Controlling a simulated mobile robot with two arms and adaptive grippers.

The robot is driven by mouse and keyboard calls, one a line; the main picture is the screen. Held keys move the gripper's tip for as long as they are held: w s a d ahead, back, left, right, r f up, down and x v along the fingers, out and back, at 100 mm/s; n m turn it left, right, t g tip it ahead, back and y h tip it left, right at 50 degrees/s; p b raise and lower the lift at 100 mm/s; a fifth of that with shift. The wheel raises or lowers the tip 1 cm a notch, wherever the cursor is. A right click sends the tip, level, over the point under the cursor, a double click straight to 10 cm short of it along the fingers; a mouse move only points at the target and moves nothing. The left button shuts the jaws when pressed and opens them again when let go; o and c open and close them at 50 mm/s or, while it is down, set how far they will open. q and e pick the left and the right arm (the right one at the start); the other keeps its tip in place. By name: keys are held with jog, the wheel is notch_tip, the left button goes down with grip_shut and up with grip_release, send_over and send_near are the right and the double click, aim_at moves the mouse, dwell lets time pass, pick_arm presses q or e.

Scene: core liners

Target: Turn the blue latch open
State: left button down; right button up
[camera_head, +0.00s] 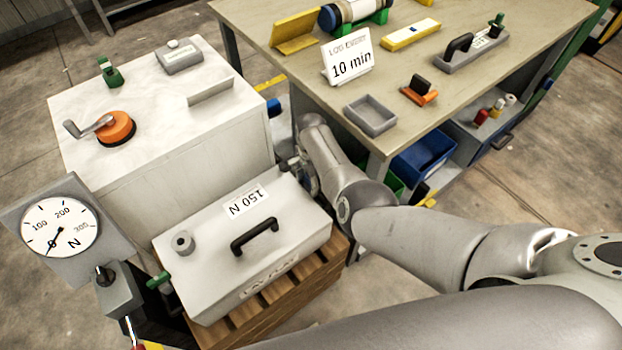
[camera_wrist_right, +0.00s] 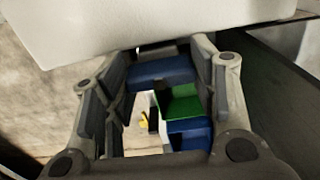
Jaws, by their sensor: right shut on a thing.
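The blue latch (camera_wrist_right: 160,72) shows in the right wrist view as a blue bar between the fingertips of my right gripper (camera_wrist_right: 163,80), just under the edge of a white body. The fingers are shut on it from both sides. In the head view my right gripper (camera_head: 297,166) is at the back right corner of the light grey 150 N box (camera_head: 300,225), and its fingertips are hard to make out. A small blue part (camera_head: 273,107) shows at the right side of the white cabinet (camera_head: 215,150); I cannot tell whether it is the same latch. My left gripper is out of view.
A workbench (camera_head: 460,75) stands close on the right, with a grey tray (camera_head: 371,115) near its edge and a blue bin (camera_head: 425,160) below. A dial gauge (camera_head: 60,227) is at left. The box rests on a wooden pallet (camera_head: 250,320).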

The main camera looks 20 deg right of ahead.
jog(key=o, duration=1)
jog(key=shift+r, duration=0.1)
notch_tip(320, 180, up, 12)
dwell(0.6)
jog(key=shift+a, duration=0.1)
